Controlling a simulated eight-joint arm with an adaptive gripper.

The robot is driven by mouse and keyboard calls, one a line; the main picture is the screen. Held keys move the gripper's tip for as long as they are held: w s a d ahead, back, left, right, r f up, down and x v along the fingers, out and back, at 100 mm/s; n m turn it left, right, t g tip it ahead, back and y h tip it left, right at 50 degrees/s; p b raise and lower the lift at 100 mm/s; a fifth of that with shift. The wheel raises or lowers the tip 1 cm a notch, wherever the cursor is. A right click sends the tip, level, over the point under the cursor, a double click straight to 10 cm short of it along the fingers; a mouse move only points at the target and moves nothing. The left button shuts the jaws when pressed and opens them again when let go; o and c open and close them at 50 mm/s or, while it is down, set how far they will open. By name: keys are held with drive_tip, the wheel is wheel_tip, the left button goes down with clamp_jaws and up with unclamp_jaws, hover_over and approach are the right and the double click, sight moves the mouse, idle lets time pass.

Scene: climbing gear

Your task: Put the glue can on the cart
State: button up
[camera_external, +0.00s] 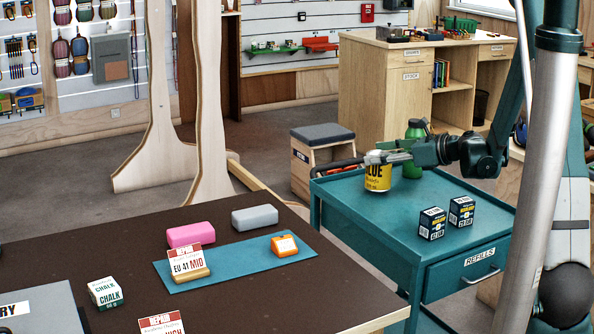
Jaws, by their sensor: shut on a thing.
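The yellow glue can (378,180) is upright at the left part of the teal cart (408,248), over its top. My gripper (376,157) reaches in from the right and is shut on the can near its upper rim. The fingers cover part of the can's top and label. The can's bottom appears at the cart's top surface, but I cannot tell whether it touches it.
A green bottle (413,160) stands on the cart just right of the can, partly behind my arm. Two small dark boxes (432,223) stand toward the cart's front. The brown table (110,240) lies to the left. Cart top between can and boxes is clear.

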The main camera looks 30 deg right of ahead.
drive_tip(key=shift+f, duration=0.7)
drive_tip(key=shift+f+b, duration=0.2)
drive_tip(key=shift+b, duration=0.1)
drive_tip(key=o, duration=1.2)
drive_tip(key=shift+r, duration=0.15)
drive_tip(key=shift+r, duration=0.1)
drive_tip(key=p+v, duration=0.2)
drive_tip(key=v, duration=1)
drive_tip(key=shift+a, duration=0.15)
